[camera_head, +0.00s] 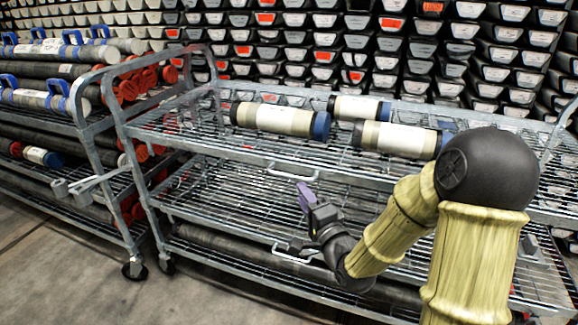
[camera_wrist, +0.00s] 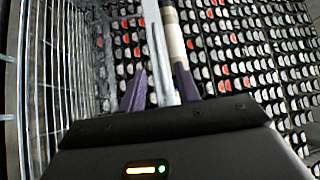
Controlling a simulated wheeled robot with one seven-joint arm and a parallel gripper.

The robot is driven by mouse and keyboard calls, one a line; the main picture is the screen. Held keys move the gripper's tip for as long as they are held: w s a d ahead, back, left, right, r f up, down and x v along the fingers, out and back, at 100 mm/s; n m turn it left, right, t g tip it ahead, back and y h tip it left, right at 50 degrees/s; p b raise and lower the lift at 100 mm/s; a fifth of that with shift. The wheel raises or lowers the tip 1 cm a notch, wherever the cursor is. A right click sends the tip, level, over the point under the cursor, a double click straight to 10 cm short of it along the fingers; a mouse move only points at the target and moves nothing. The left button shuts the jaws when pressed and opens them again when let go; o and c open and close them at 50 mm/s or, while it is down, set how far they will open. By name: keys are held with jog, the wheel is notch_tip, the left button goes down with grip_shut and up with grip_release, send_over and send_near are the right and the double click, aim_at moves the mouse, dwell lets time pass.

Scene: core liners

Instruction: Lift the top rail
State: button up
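The top rail, as I read it, is the grey metal front edge (camera_head: 215,149) of the cart's upper shelf, with a small loop handle (camera_head: 293,174) on it. My gripper (camera_head: 306,196) has purple fingers and is just below and in front of this handle in the head view. In the wrist view my gripper (camera_wrist: 161,88) is open, one finger on each side of a grey metal bar (camera_wrist: 160,60). I cannot tell whether the fingers touch the bar. Which part of the cart the bar is cannot be told for sure.
Core tubes (camera_head: 275,119) with cream labels lie on the upper shelf. A lower shelf has another handle (camera_head: 297,254). A second cart loaded with tubes (camera_head: 50,100) stands at left. Racks of core boxes (camera_head: 330,45) fill the back. Bare floor (camera_head: 75,275) is at front left.

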aim_at(290, 177)
jog(key=p+x, duration=0.1)
jog(key=x, duration=0.8)
jog(key=shift+f, duration=0.1)
grip_shut()
